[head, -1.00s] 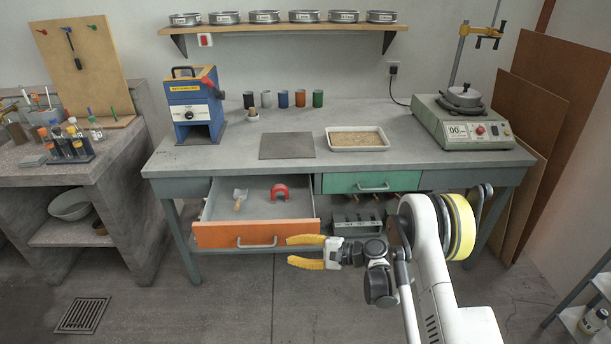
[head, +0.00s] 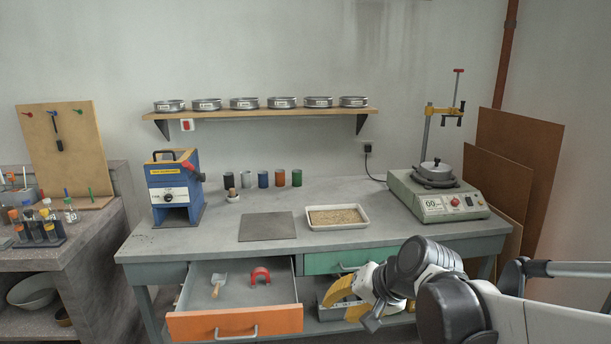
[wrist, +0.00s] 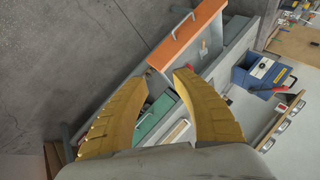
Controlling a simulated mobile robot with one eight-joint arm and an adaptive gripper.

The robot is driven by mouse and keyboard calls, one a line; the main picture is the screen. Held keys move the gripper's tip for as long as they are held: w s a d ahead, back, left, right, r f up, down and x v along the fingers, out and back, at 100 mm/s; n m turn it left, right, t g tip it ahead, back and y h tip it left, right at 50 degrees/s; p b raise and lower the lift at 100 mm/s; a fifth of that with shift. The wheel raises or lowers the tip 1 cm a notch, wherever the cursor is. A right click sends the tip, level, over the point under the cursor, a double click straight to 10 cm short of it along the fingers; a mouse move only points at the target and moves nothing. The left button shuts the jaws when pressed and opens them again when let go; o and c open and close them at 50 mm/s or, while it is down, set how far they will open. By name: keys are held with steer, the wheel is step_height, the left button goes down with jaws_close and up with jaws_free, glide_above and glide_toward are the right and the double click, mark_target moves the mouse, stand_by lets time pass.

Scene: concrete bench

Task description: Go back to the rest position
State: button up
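My gripper (head: 347,299) is in front of the bench at the right, before the green drawer (head: 335,261). In the wrist view its two yellow fingers (wrist: 160,95) stand apart with nothing between them, so it is open and empty. The orange drawer (head: 235,322) is pulled open to the left of my gripper. A scoop (head: 218,284) and a red horseshoe-shaped piece (head: 260,275) lie in it. The orange drawer front also shows in the wrist view (wrist: 187,37). My arm hides part of the green drawer and the lower shelf.
A shelf (head: 265,112) holds several sieves. Brown boards (head: 515,165) lean at the right.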

steer(key=s+d+n+h, duration=0.1)
steer(key=s+d+h, duration=0.1)
steer(key=s+d, duration=0.3)
steer(key=s+d+n+t+h, duration=0.1)
steer(key=s+d+n+h, duration=0.1)
steer(key=s+d, duration=0.4)
steer(key=s+h, duration=0.1)
steer(key=s, duration=0.4)
steer(key=shift+s+d+r+n, duration=0.3)
steer(key=shift+s, duration=0.1)
